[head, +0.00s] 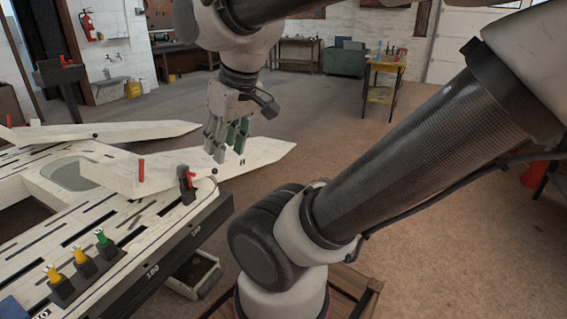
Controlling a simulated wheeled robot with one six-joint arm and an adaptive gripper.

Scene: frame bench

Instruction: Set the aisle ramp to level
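Two pale, pointed ramps extend from the white slotted bench (160,212). The near ramp (255,160), on the open-floor side, appears to be the aisle ramp. It points right, and its far tip is over the floor. Its exact tilt is hard to tell. The far ramp (150,131) lies behind it. My gripper (227,154) hangs fingers down in front of or over the near ramp. Its fingers look parted, with nothing visibly held; contact is unclear.
Yellow and green-topped pegs (80,258) stand in a dark holder on the bench. A yellow-framed cart (383,85) stands farther back. Open brown floor lies right of the ramps.

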